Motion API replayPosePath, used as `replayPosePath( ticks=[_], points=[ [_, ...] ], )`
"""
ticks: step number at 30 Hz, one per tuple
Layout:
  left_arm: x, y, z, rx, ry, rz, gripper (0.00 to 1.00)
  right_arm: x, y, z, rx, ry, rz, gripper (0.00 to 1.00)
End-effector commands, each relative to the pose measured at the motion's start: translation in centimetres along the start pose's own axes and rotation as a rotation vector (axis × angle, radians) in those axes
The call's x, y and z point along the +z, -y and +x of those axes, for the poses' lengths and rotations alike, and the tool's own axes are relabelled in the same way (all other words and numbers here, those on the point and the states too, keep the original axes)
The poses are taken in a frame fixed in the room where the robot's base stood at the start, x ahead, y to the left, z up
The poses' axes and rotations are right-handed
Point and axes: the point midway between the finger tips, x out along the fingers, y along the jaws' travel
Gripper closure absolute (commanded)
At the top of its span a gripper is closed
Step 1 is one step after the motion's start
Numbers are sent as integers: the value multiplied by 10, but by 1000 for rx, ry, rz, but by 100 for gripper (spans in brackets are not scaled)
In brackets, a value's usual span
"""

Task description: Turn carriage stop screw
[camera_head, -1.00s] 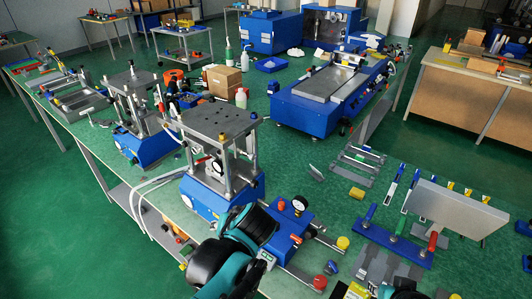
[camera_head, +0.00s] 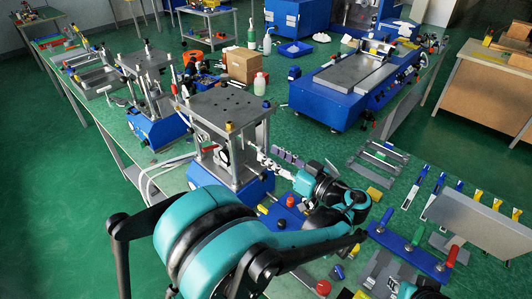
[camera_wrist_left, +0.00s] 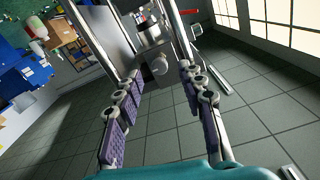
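The press (camera_head: 228,106) with a grey top plate, metal columns and a blue base stands at the middle of the bench. In the left wrist view a small round grey knob (camera_wrist_left: 159,67), which looks like the stop screw, sticks out below a metal cylinder (camera_wrist_left: 150,36) between two bright columns. My left gripper (camera_head: 268,158) is at the right side of the press. Its purple-padded fingers (camera_wrist_left: 161,78) are open, one on each side of the knob in the picture, with no contact visible. In the head view the knob cannot be made out. My right gripper's fingers do not show.
A second press (camera_head: 150,95) stands to the left. A large blue machine (camera_head: 325,103) is behind to the right. A cardboard box (camera_head: 243,66) and a bottle (camera_head: 259,84) stand behind the press.

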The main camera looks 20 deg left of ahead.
Motion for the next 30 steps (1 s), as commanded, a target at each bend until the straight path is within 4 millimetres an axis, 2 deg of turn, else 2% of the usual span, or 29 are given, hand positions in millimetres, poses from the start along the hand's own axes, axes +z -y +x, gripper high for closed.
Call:
replayPosePath(
  ticks=[1, 6, 16, 20, 21, 30],
  points=[
    [2, 1, 9, -4, 1, 0, 61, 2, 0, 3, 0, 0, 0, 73],
    [1, 0, 26, -1, 1, 1, 61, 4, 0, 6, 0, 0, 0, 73],
    [0, 0, 30, 1, 1, 1, 61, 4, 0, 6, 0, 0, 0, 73],
    [0, 0, 30, 1, 1, 2, 95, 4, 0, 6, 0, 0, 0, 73],
    [0, 0, 30, 1, 1, 2, 100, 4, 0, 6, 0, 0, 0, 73],
    [0, 0, 30, 1, 1, 14, 100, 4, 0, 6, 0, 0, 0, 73]
  ],
)
